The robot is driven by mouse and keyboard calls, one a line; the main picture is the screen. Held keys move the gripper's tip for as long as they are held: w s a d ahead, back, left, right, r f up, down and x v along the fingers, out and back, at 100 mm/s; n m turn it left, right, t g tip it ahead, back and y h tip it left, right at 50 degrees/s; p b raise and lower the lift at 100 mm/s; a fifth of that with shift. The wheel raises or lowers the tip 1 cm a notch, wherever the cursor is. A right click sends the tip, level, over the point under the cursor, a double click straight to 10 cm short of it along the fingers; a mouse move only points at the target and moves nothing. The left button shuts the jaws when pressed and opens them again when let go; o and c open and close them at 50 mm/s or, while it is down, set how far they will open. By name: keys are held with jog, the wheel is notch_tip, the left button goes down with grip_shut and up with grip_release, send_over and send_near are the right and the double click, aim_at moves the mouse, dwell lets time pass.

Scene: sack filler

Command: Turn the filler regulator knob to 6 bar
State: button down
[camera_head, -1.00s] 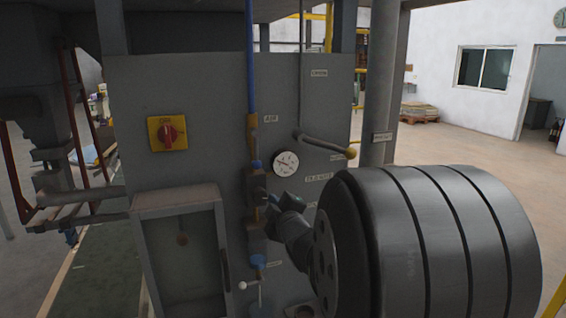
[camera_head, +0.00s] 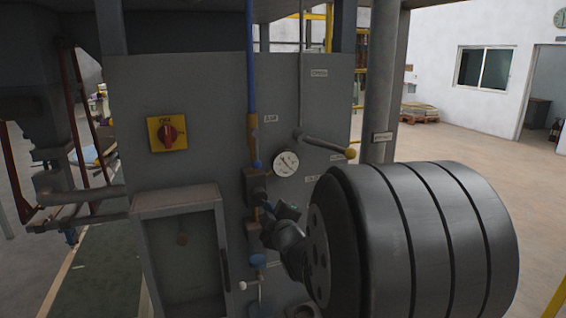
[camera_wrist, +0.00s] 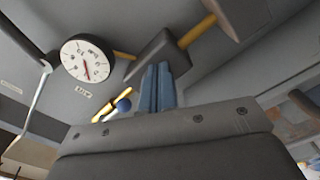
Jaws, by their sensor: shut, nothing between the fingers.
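The grey filter-regulator block (camera_head: 255,187) sits on the blue and brass air line of the grey panel. A white round gauge (camera_head: 285,163) with a red needle is right of it; its figures are too small to read here. The gauge (camera_wrist: 88,60) is larger in the wrist view, but its exact reading is unclear. My gripper (camera_head: 268,205) is at the right front of the regulator, fingers together. In the wrist view my gripper (camera_wrist: 157,72) overlaps the lower edge of the regulator block (camera_wrist: 160,52). The knob cannot be told apart clearly, and contact is unclear.
A lever with a brass end (camera_head: 326,147) sticks out above and right of the gauge. A red rotary switch on a yellow plate (camera_head: 167,133) is at upper left. A framed grey box (camera_head: 180,250) projects below it.

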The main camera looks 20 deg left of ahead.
dwell(0.3)
jog(key=v, duration=0.6)
jog(key=shift+f, duration=0.25)
jog(key=shift+w+d, duration=0.15)
jog(key=shift+d, duration=0.05)
jog(key=w+a+r, duration=0.3)
jog(key=w, duration=0.2)
jog(key=shift+a, duration=0.25)
dwell(0.5)
jog(key=shift+s+a, duration=0.1)
jog(key=shift+a, duration=0.05)
dwell(0.6)
